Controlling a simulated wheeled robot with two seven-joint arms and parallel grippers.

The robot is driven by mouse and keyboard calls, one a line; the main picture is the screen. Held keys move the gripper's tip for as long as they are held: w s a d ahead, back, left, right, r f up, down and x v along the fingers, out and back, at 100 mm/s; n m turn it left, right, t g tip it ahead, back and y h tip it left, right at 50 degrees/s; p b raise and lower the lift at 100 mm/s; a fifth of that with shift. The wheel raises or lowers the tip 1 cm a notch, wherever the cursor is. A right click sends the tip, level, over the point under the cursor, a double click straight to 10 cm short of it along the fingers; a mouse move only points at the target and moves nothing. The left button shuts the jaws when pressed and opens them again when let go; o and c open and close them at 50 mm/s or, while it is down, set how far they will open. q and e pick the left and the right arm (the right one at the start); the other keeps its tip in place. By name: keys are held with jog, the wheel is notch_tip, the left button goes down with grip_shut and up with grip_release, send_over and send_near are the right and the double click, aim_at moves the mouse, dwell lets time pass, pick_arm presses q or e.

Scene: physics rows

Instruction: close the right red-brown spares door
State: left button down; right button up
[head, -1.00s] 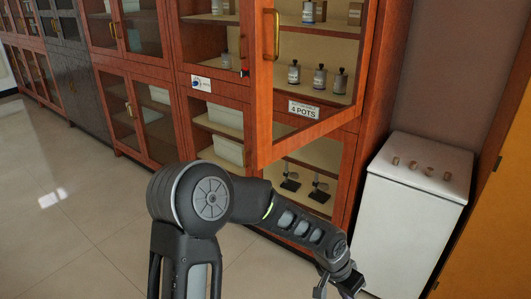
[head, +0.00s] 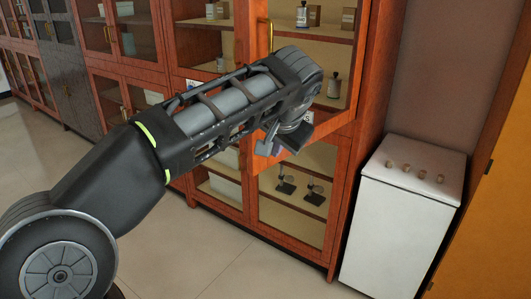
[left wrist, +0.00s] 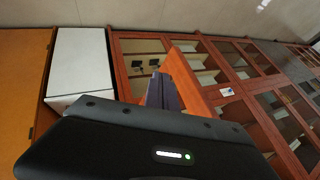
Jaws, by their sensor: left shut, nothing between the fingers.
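The right red-brown spares door (head: 244,30) stands open in the head view, swung out from its cabinet, with a brass handle (head: 265,35) near its free edge. It also shows as an orange-brown panel in the left wrist view (left wrist: 186,78). My left gripper (head: 280,142) is shut and empty, in front of the door's lower part in the head view. In the left wrist view its fingers (left wrist: 160,90) are close beside the panel. I cannot tell whether they touch it. My forearm hides much of the door and its label. My right gripper is not in view.
A white box-shaped unit (head: 395,225) with several knobs stands right of the cabinet. Bottles (head: 334,84) stand on the upper shelves and dark stands (head: 315,193) on the lower shelf. The tiled floor (head: 180,245) in front is clear.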

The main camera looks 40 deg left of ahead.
pick_arm(q)
send_near(259, 164)
notch_tip(259, 164, down, 4)
jog(key=w+d, duration=0.1)
jog(key=d, duration=0.1)
jog(key=a+p, duration=0.1)
jog(key=a, duration=0.1)
jog(key=w+a+p, duration=0.1)
jog(key=a, duration=0.1)
jog(key=shift+r, duration=0.15)
